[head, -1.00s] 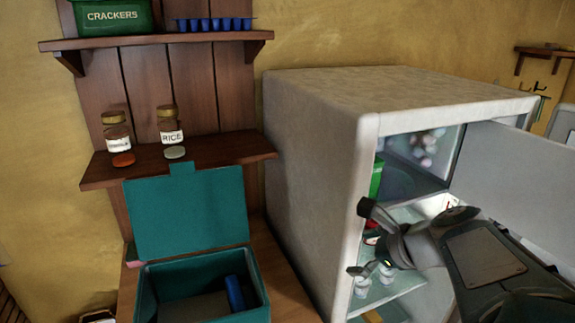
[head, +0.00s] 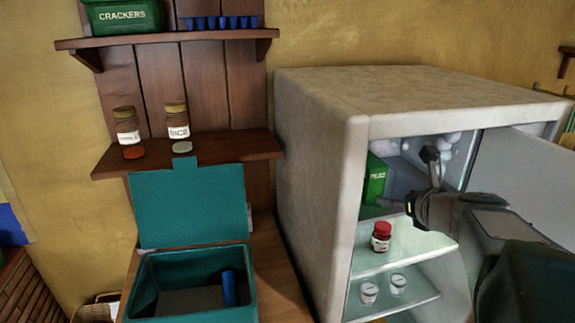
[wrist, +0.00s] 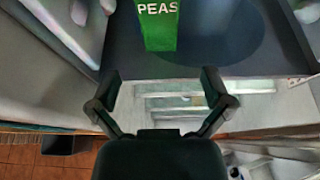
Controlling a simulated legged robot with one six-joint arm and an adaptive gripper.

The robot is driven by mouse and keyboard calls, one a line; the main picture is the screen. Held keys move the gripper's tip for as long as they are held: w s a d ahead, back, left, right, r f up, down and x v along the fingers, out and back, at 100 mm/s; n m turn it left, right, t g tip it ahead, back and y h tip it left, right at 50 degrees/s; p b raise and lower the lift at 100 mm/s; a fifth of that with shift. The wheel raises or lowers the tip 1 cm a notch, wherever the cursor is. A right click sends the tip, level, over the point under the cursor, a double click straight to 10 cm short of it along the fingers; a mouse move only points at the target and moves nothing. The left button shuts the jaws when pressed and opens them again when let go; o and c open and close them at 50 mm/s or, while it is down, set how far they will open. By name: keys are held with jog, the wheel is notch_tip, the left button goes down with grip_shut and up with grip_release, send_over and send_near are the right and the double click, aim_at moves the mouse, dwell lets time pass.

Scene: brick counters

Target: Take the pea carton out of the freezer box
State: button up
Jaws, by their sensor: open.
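The green pea carton (head: 375,179) stands upright in the freezer box (head: 403,184) at the top of the open fridge, near its left wall. In the wrist view the carton (wrist: 160,28) reads PEAS and stands ahead of my gripper (wrist: 160,88), roughly in line between the fingers. My gripper is open and empty, with a gap between its fingertips and the carton. In the head view my gripper (head: 420,182) is at the freezer opening, to the right of the carton. Its far finger partly overlaps the freezer interior.
A red-lidded jar (head: 381,237) stands on the glass shelf (head: 425,243) below, with two small cups (head: 369,292) on the lower shelf. The open fridge door (head: 540,185) is at the right. Frosty lumps (wrist: 80,12) line the freezer's left side.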

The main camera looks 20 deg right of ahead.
aim_at(378, 183)
jog(key=w, duration=0.4)
jog(key=shift+w+a, duration=0.2)
jog(key=shift+w+d, duration=0.4)
jog(key=shift+w, duration=0.15)
jog(key=x, duration=0.5)
jog(key=shift+w+r, duration=0.15)
jog(key=shift+r, duration=0.25)
jog(key=shift+w+a, duration=0.15)
jog(key=shift+w, duration=0.05)
jog(key=c, duration=1.2)
